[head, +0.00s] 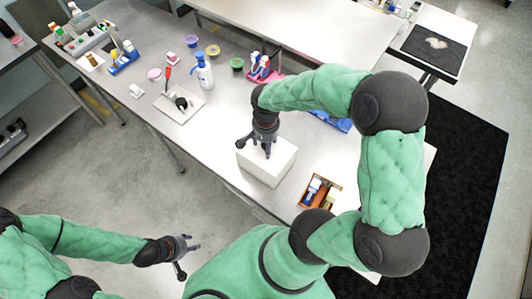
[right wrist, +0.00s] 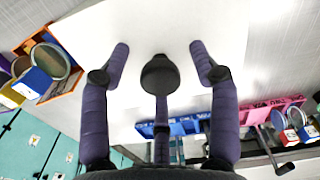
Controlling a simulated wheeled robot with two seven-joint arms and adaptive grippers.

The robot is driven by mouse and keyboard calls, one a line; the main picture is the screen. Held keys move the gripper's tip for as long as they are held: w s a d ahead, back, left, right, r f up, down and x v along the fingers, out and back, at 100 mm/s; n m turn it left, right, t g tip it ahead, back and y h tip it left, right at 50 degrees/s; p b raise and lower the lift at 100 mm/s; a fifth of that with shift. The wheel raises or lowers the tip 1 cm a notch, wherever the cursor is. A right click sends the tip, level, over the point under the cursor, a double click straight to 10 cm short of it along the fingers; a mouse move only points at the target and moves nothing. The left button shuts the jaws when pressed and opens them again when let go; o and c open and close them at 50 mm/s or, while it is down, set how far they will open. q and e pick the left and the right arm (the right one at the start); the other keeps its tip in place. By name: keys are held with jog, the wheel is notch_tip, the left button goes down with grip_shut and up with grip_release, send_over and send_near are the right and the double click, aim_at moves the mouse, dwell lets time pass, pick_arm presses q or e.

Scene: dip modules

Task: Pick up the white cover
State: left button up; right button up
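The white cover (head: 270,168), a plain white box shape, stands near the front edge of the steel table. It also fills the middle of the right wrist view (right wrist: 170,40). My right gripper (head: 264,152) points down at its top. In the right wrist view the right gripper's fingers (right wrist: 158,60) are spread apart with nothing between them. I cannot tell whether the fingertips touch the cover. Whatever is under the cover is hidden. My left gripper (head: 193,244) is away from the table at the lower left, with its fingers apart and empty.
An orange tray (head: 305,203) with small items sits just right of the cover. A blue rack (head: 331,121) and a pink rack (head: 262,78) lie behind it. A spray bottle (head: 203,74) and a white board (head: 181,106) stand further left.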

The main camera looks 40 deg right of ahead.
grip_shut()
